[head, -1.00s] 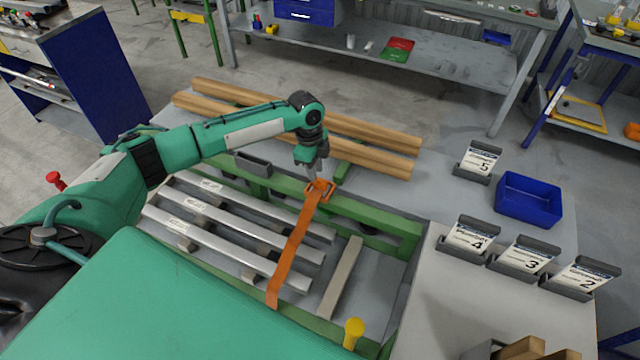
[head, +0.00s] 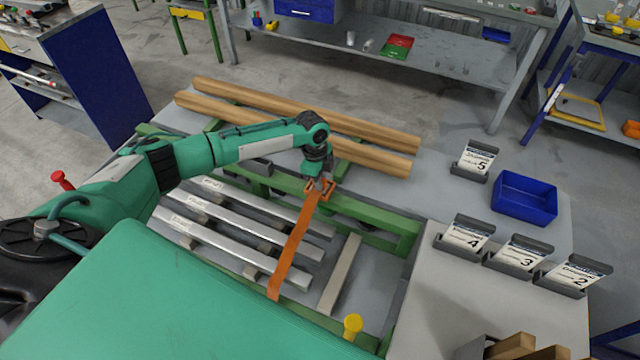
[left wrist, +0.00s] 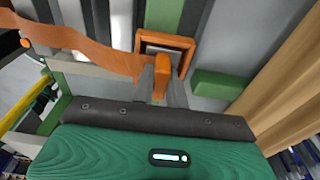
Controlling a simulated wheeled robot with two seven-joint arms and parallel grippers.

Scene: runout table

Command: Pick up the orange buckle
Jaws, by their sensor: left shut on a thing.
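The orange buckle (head: 318,188) is a square frame at the far end of an orange strap (head: 291,250) that runs across the metal bars toward me. My left gripper (head: 321,184) is at the buckle, pointing down, and is shut on it. In the left wrist view the buckle (left wrist: 181,46) shows as an orange frame just beyond the gripper (left wrist: 162,85), with an orange bar between the fingers. The fingertips are partly hidden in both views. My right gripper is not in view.
A green frame (head: 385,235) surrounds several metal bars (head: 230,225). A blue bin (head: 524,198) and numbered card holders (head: 467,235) stand at the right. A yellow knob (head: 352,326) is at the front edge.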

